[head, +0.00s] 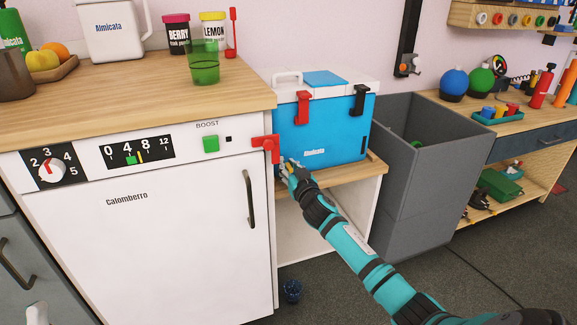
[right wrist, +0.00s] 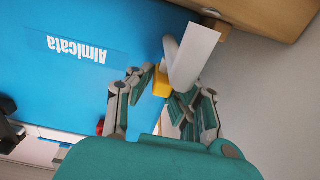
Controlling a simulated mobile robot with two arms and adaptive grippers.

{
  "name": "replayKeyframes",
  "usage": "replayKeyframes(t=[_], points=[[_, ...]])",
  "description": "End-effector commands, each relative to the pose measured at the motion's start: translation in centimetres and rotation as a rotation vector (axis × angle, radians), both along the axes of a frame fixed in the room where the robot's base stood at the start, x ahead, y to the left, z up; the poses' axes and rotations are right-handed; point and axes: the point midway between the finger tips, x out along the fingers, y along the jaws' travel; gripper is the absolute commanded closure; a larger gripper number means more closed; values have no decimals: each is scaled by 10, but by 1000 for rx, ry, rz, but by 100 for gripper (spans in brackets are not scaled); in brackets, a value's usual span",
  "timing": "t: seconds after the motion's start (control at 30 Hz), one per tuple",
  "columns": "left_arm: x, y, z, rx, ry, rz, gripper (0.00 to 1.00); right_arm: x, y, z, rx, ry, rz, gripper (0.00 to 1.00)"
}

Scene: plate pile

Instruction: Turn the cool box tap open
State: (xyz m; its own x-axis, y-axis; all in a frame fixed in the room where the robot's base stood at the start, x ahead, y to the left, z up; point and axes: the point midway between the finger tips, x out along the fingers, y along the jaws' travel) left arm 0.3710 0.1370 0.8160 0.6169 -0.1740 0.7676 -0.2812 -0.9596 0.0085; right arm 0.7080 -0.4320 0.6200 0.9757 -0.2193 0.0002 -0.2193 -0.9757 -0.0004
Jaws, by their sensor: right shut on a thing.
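The blue cool box (head: 335,132) with a white lid stands on a wooden-topped stand beside the white fridge. Its tap (right wrist: 187,55) shows in the right wrist view as a white spout with a yellow handle (right wrist: 160,82), near the wooden edge. My right gripper (head: 289,170) is at the box's lower left front. In the right wrist view my right gripper (right wrist: 164,90) is shut on the yellow handle, its fingers on either side. The fingers hide part of the handle.
The fridge (head: 150,220) and a red fitting (head: 266,144) at its upper corner stand close left of my gripper. A grey bin (head: 415,180) is to the right. A dark blue object (head: 292,290) lies on the floor below. The floor in front is mostly clear.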

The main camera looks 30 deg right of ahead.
Motion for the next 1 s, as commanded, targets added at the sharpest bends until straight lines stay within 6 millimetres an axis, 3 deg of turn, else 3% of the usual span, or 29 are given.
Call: replayKeyframes(t=[0.03,0.2,0.57,1.0], points=[[0,0,0,0,0,0,24,0,1,0,-1,0,2,82],[0,0,0,0,-1,0,24,0,1,0,-1,0,1,62],[0,0,0,-1,-3,0,24,-6,2,-1,0,0,1,62],[0,0,0,-1,-2,0,24,-90,21,-2,2,3,2,62]])
